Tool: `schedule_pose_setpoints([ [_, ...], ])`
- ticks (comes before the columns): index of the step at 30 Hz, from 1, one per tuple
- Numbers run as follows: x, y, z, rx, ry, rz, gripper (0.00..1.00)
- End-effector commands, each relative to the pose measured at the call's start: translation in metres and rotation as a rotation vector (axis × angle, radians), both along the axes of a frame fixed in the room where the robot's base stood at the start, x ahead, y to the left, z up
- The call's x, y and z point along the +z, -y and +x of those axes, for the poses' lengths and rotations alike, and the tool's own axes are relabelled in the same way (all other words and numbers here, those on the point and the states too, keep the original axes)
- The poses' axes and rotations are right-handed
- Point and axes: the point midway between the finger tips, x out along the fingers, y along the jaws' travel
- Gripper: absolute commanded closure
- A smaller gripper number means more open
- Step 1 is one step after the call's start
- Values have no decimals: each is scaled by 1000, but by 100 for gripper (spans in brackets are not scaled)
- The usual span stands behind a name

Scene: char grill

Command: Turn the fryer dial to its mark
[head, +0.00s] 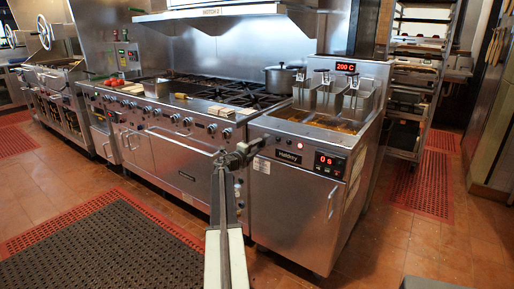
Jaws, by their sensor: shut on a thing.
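The fryer (285,210) is the steel unit at centre right, with a red "200 C" readout on top and a "0 s" display on its front panel. My gripper (264,142) reaches the upper left of that panel. It is shut on the fryer dial, which its jaws almost wholly cover. The dial's mark and pointer cannot be made out at this size.
Wire fry baskets (330,95) hang over the fryer's oil. A range (180,115) with several knobs adjoins on the left, with a pot (284,78) behind. Floor mats (105,250) lie at front left.

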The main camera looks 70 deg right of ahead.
Motion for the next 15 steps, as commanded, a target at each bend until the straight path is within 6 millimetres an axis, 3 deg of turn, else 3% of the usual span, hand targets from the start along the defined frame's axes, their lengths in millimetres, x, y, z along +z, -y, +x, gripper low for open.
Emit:
schedule_pose_setpoints([
  [14, 0, 1, -5, -10, -13, 3, 100],
  [15, 0, 1, -5, -10, -13, 3, 59],
])
